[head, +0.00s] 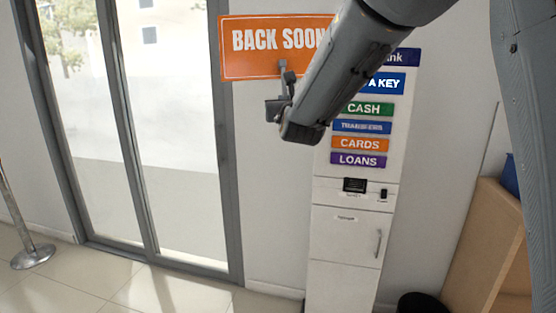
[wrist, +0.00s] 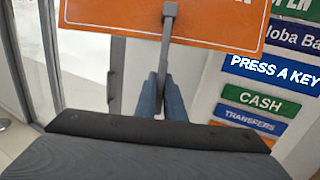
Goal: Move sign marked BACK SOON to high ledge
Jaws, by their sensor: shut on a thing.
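The orange sign marked BACK SOON (head: 270,42) is held up high in the head view, its text facing me and its right end hidden behind my arm. My gripper (head: 284,88) is shut on the grey stem below the sign's lower edge. In the wrist view the lower part of the sign (wrist: 110,15) crosses the top, and its grey stem (wrist: 167,45) runs down between my gripper's fingers (wrist: 163,90). The sign looks slightly tilted. I cannot make out a high ledge in either view.
A tall white kiosk (head: 343,255) with coloured labels stands behind my arm. Glass doors (head: 165,150) fill the left. A metal post base (head: 33,257) is at lower left, a wooden counter (head: 470,250) at lower right, and a dark bin (head: 422,304) at the bottom.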

